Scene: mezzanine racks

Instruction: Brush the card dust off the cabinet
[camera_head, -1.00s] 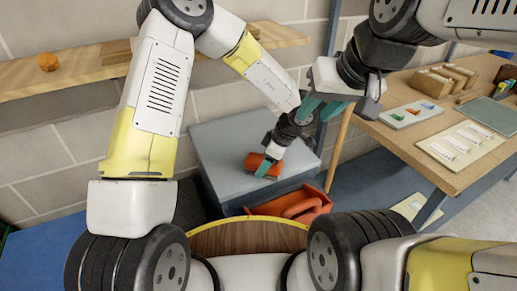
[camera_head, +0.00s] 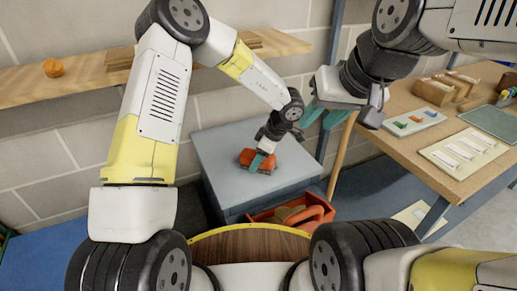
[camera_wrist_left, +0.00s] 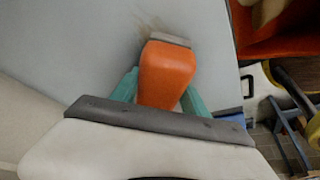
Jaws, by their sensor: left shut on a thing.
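My left gripper (camera_head: 262,160) is shut on a brush with an orange handle (camera_wrist_left: 166,75), held low at the top of the grey cabinet (camera_head: 225,150). The brush (camera_head: 247,157) also shows in the head view, partly hidden by the fingers. In the left wrist view its grey end points to the cabinet top (camera_wrist_left: 80,45), and a faint brown smudge of card dust (camera_wrist_left: 152,24) lies beside that end. Whether the bristles touch the surface is hidden. My right gripper (camera_head: 322,115) hangs empty near the table's left edge, its teal fingers apart.
An orange bin (camera_head: 305,216) with tan contents is at the cabinet's front. A wooden table (camera_head: 400,150) with cards, trays and blocks stands at the right.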

